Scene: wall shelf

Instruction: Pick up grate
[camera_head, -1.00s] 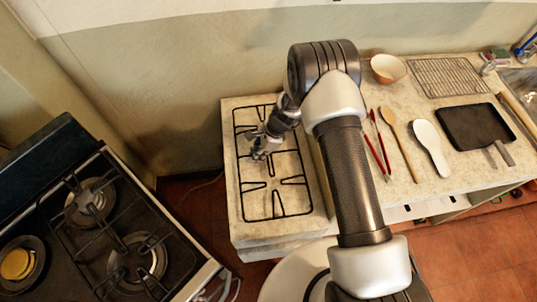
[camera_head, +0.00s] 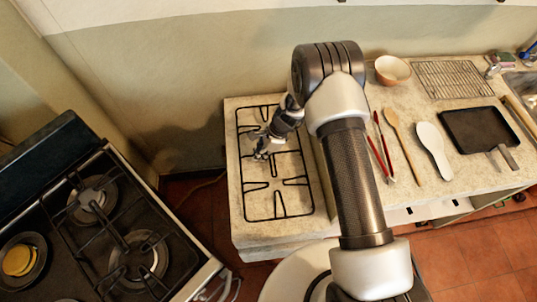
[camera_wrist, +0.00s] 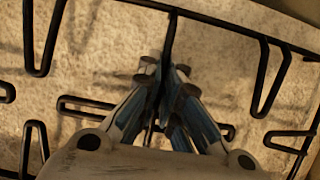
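The grate (camera_head: 242,170) is a black wire frame with inward prongs. It lies on the pale stone counter at the left end, beside the stove. My gripper (camera_head: 260,154) points down over the grate's middle-left part. In the wrist view, the two fingers (camera_wrist: 168,78) come close together around a dark bar of the grate (camera_wrist: 262,85), which runs up from between the fingertips. The fingers look shut on that bar. The grate appears to lie flat on the counter. My wrist and fingers hide a small part of it.
A stove (camera_head: 120,225) with burners stands at the left, across a floor gap. The counter to the right holds a bowl (camera_head: 392,70), a wire rack (camera_head: 452,80), red tongs (camera_head: 380,150), spoons and a dark pan (camera_head: 480,130). A wall is behind.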

